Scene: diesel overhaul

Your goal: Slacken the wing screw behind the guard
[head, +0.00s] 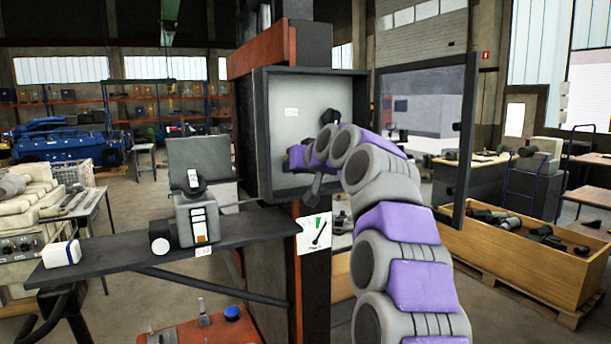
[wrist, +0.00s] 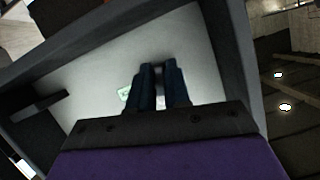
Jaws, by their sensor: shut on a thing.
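The guard (head: 468,130), a dark-framed clear door, stands swung open to the right of a dark wall-mounted box (head: 263,135). My gripper (head: 294,158) is inside the box, close to its pale grey back panel (head: 290,95). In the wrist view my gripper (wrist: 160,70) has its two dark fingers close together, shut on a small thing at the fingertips. It appears to be the wing screw, mostly hidden by the fingers. A black knob-like part (head: 331,117) shows just above my wrist in the head view.
A dark shelf (head: 120,257) with a grey device (head: 197,218) stands to the left of the box. A wooden crate (head: 520,252) of parts lies at the right.

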